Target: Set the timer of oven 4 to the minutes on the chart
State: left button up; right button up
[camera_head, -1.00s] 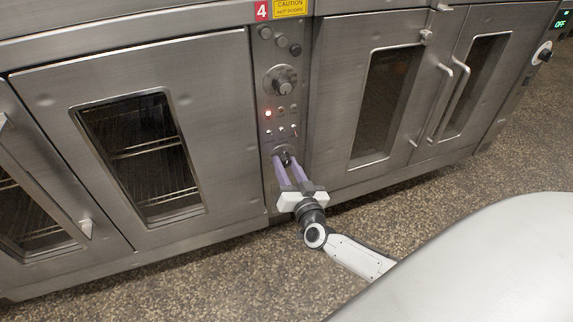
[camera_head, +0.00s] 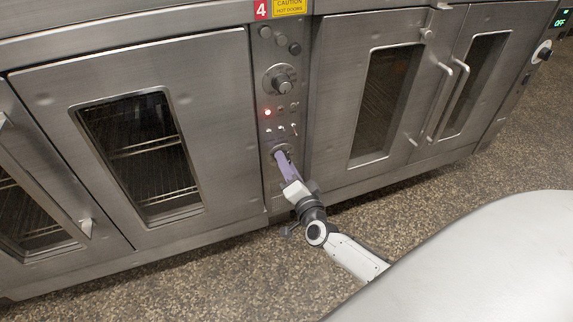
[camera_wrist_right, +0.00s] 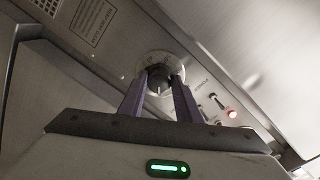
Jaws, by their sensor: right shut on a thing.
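Oven 4's control panel (camera_head: 277,95) is a narrow upright strip under the red 4 label (camera_head: 261,9). The timer knob (camera_wrist_right: 158,76) is the low dial on this panel, dark on a pale round plate. My right gripper (camera_head: 281,156) reaches the low dial from below, and its purple fingers are shut on the knob's two sides. In the right wrist view the fingers (camera_wrist_right: 159,92) stand either side of the knob. The fingers hide most of the dial in the head view, and its marks are too small to read. The chart and my left gripper are not in view.
A larger upper knob (camera_head: 282,84), small toggles (camera_head: 282,130) and a lit red lamp (camera_head: 267,112) sit above the low dial. Closed glass oven doors (camera_head: 140,150) flank the panel. The speckled floor (camera_head: 210,285) in front is clear.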

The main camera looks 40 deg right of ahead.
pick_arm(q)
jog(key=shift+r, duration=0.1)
pick_arm(e)
jog(key=shift+d, duration=0.15)
jog(key=o, duration=1)
pick_arm(q)
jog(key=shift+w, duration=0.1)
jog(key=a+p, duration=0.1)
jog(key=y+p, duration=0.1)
jog(key=p, duration=0.1)
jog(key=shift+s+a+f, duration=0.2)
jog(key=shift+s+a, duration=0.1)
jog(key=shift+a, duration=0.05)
pick_arm(e)
jog(key=v, duration=1)
jog(key=shift+s, duration=0.15)
